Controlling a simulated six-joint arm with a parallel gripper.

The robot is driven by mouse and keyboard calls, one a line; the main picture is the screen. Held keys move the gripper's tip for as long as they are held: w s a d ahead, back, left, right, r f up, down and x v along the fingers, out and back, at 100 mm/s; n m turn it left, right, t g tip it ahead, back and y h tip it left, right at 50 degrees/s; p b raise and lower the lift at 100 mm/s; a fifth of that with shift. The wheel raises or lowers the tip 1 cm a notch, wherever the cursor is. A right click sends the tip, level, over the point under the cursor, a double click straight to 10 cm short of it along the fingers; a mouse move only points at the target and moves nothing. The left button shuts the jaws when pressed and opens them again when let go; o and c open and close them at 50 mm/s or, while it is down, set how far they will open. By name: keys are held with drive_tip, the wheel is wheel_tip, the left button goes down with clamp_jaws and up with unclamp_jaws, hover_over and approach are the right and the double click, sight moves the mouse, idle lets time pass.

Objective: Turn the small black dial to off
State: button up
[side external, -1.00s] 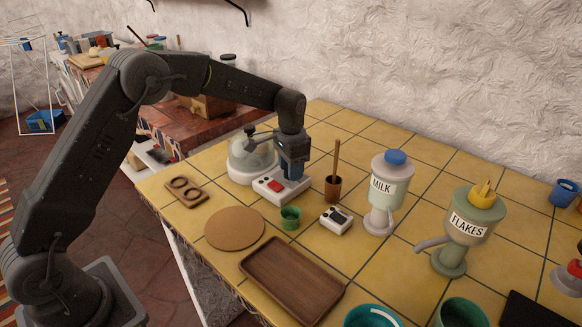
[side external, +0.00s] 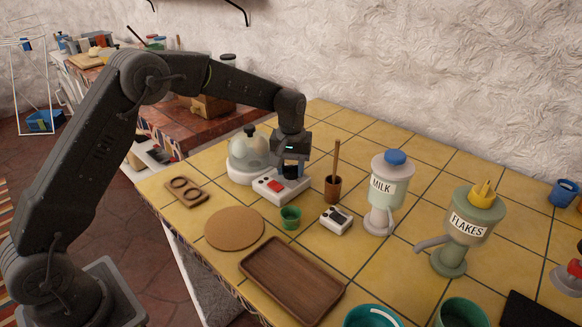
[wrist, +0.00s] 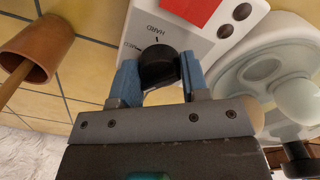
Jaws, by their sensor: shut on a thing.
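The small black dial (side external: 291,171) sits on the white control panel (side external: 268,190) of the domed cooker (side external: 248,157), beside a red switch (side external: 276,184). In the wrist view, the dial (wrist: 159,66) is between the two blue fingers of my gripper (wrist: 158,78), which is shut on its sides. The panel print reads "HARD" beyond the dial, with a dark tick mark near its edge. I cannot tell exactly where the dial points.
A brown cup with a wooden stick (side external: 333,188) stands close right of my gripper. A green cup (side external: 290,217) and a small white device (side external: 337,220) are in front. The milk dispenser (side external: 391,185) is further right. Bare yellow tiles lie behind.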

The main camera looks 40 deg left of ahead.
sight(291, 166)
drive_tip(key=n, duration=0.6)
drive_tip(key=shift+r+n, duration=0.1)
drive_tip(key=shift+n, duration=0.2)
idle(0.4)
drive_tip(key=o, duration=0.9)
wheel_tip(291, 166, up, 14)
drive_tip(key=shift+f, duration=0.1)
